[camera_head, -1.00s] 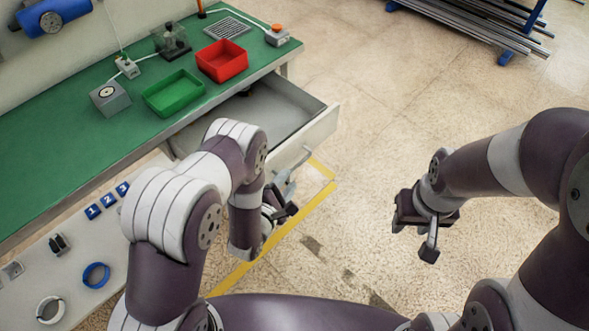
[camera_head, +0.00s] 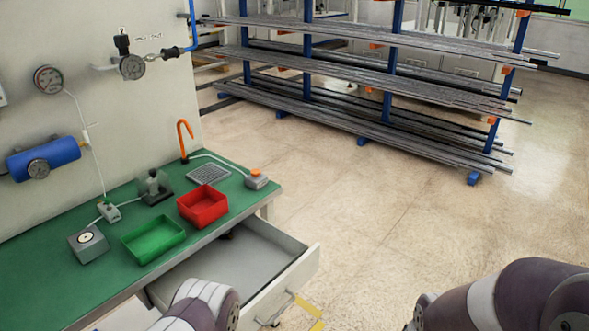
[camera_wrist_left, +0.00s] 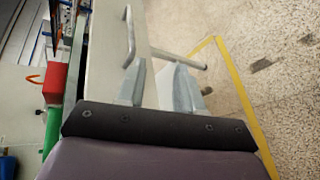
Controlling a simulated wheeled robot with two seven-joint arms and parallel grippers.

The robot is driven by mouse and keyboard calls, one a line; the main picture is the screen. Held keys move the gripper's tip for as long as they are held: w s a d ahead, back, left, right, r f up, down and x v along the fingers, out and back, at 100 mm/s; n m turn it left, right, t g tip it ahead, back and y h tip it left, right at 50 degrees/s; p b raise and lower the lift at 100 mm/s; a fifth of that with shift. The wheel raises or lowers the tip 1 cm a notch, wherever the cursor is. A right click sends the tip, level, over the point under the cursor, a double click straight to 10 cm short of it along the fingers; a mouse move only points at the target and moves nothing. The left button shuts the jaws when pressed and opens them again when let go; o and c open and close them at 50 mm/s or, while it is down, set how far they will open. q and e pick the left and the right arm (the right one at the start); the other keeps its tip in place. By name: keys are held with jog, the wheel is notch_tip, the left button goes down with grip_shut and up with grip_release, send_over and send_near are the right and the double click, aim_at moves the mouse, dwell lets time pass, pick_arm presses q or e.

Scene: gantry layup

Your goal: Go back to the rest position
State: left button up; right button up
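My left arm (camera_head: 205,306) shows only as a link at the bottom of the head view, and its gripper is out of that view. In the left wrist view my left gripper (camera_wrist_left: 158,78) has its two grey fingers apart, with nothing seen between them. A pale drawer front with a bar handle (camera_wrist_left: 129,36) is just beyond the fingers; no grip on it is seen. My right arm (camera_head: 510,300) shows at the bottom right of the head view; its gripper is out of frame.
The drawer (camera_head: 290,290) stands pulled out under the green bench (camera_head: 100,295). A green bin (camera_head: 153,240) and a red bin (camera_head: 203,206) sit on the bench. A rack of metal bars (camera_head: 400,95) stands at the back. The floor to the right is clear.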

pick_arm(q)
jog(key=s+a+f+m+g+y, duration=0.1)
jog(key=s+f+m+g, duration=0.3)
jog(key=f, duration=0.1)
jog(key=s+a+r+m+g+y+p, duration=0.2)
jog(key=s+a+r+m+g+y, duration=0.15)
jog(key=m+g, duration=0.4)
jog(key=s+a+r+m+p, duration=0.1)
jog(key=a+r+m, duration=0.1)
jog(key=r, duration=1)
jog(key=s+a+r+m+p, duration=0.1)
jog(key=r+m, duration=0.3)
jog(key=r, duration=0.8)
jog(key=shift+s+a+r+p, duration=0.15)
jog(key=shift+s+a+p, duration=0.15)
jog(key=shift+s+a, duration=0.3)
jog(key=shift+s, duration=0.1)
